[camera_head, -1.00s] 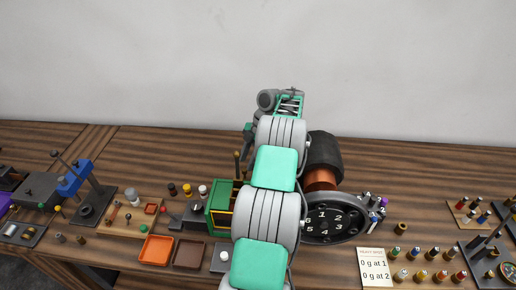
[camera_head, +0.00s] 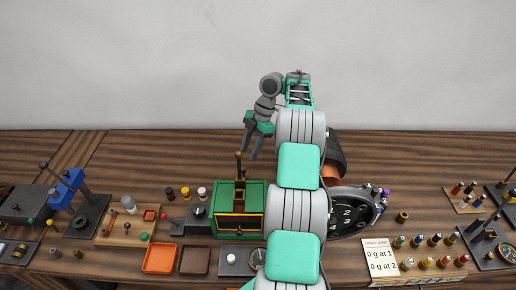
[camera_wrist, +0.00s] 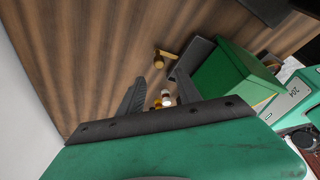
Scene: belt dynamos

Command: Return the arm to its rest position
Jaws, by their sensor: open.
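My gripper (camera_head: 253,146) is open and empty in the head view. It hangs above the back of the table, above and just right of the green box's upright lever. My arm rises from the bottom of the head view and bends over at the top. In the wrist view the two dark fingers of my gripper (camera_wrist: 152,92) stand apart, with the wooden table top beyond them. Small pegs show past the fingertips there, and nothing is held.
A green box (camera_head: 254,194) with a brass-knobbed lever stands below the gripper. An orange tray (camera_head: 159,258) and a brown tray (camera_head: 195,260) lie at the front. The back left table is clear.

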